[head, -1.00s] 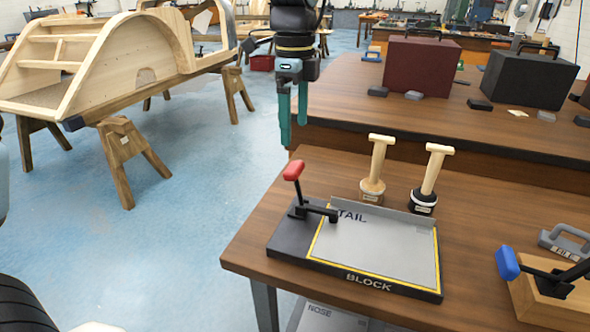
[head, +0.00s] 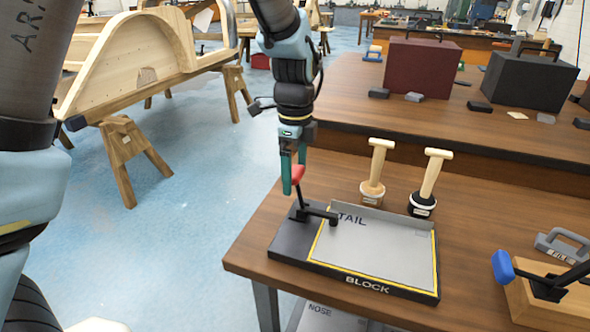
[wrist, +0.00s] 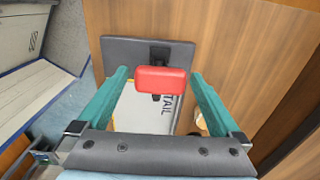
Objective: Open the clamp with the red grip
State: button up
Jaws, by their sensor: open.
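The clamp's red grip (head: 298,173) stands up on a black lever at the left end of the block board (head: 350,279). The clamp's black arm (head: 320,213) reaches over the grey plate marked TAIL. My gripper (head: 293,178) is open, with its teal fingers pointing down at the red grip. In the wrist view the red grip (wrist: 160,80) lies between the two finger tips of my gripper (wrist: 160,84), with a gap on each side. I see no contact. The clamp's base is partly hidden under the grip there.
Two wooden-handled stamps, one with a pale base (head: 375,172) and one with a black base (head: 429,183), stand behind the board. A blue-gripped clamp (head: 504,266) on a wooden block is at the right. A maroon box (head: 421,68) and a black box (head: 527,82) stand on the rear bench.

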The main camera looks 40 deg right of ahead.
grip_shut()
dwell(0.7)
